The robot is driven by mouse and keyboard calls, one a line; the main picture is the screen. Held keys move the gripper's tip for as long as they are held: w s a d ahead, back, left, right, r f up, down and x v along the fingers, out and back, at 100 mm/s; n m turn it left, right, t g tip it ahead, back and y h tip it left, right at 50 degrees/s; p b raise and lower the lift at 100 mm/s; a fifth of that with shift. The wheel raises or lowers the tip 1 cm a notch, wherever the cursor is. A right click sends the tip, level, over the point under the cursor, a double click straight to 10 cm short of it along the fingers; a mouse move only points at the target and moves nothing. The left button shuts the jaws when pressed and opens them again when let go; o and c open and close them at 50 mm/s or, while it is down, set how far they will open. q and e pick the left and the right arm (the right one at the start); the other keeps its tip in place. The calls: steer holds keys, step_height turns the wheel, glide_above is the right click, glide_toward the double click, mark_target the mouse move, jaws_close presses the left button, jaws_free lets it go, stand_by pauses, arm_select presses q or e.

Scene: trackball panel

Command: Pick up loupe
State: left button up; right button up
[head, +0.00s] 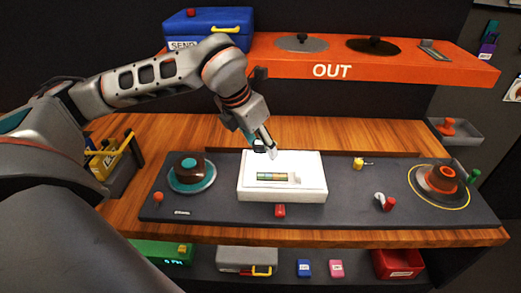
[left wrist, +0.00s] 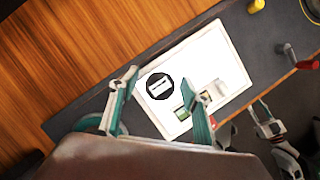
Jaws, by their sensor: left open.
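The loupe (left wrist: 159,86) shows in the left wrist view as a round piece with a black rim, over the left part of the white light panel (left wrist: 242,95). My left gripper (left wrist: 163,81) is open, with one finger on each side of the loupe in that view. I cannot tell whether a finger touches it. In the head view my left gripper (head: 268,148) points down at the back left edge of the light panel (head: 282,192), and the loupe is hard to make out there. What looks like my right gripper (left wrist: 268,128) shows at the lower right of the left wrist view, its jaws unclear.
A strip of coloured slides (head: 273,177) lies on the panel. A red knob (head: 280,210) is just in front. A brown and teal trackball (head: 190,172) stands left, an orange one (head: 440,181) right. The orange OUT shelf (head: 370,68) overhangs behind.

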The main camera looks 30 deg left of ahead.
arm_select(q)
steer(key=c, duration=1.2)
